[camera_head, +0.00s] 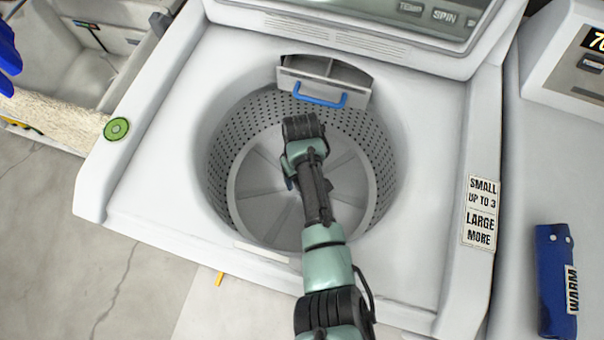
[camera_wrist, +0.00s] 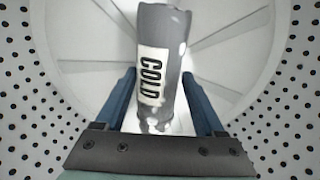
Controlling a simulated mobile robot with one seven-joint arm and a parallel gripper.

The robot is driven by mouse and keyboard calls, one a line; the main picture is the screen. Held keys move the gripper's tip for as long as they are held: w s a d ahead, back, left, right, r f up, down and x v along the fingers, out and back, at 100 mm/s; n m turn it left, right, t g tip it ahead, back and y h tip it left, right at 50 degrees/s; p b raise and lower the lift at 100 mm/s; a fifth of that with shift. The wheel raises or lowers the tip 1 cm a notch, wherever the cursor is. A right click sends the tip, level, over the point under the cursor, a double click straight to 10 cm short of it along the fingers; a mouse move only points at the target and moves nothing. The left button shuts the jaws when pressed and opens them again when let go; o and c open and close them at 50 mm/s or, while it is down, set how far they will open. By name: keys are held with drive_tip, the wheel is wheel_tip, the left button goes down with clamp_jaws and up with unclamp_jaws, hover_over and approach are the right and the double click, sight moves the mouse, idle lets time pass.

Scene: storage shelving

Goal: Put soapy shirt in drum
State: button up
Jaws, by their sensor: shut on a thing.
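The drum (camera_head: 245,140) is a perforated metal tub in the open top of a white washer; its pale finned floor also shows in the wrist view (camera_wrist: 75,65). My arm reaches down into the drum. In the wrist view my gripper (camera_wrist: 160,85) has its two blue fingers on either side of a grey rolled shirt (camera_wrist: 173,40) with whitish suds-like patches and a COLD label. The gripper is shut on this shirt and holds it inside the drum. Whether the shirt touches the drum floor I cannot tell. In the head view my wrist hides the shirt.
A drawer with a blue handle (camera_head: 320,98) juts over the drum's back edge. A green disc (camera_head: 116,129) sits at the washer's left edge. A blue roll labelled WARM (camera_head: 551,270) lies on the right-hand machine. A sign (camera_head: 480,212) is on the washer's right side.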

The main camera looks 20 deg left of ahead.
drive_tip(key=o, duration=1.5)
drive_tip(key=shift+f, duration=0.1)
wheel_tip(320, 180, up, 13)
drive_tip(key=p, duration=0.2)
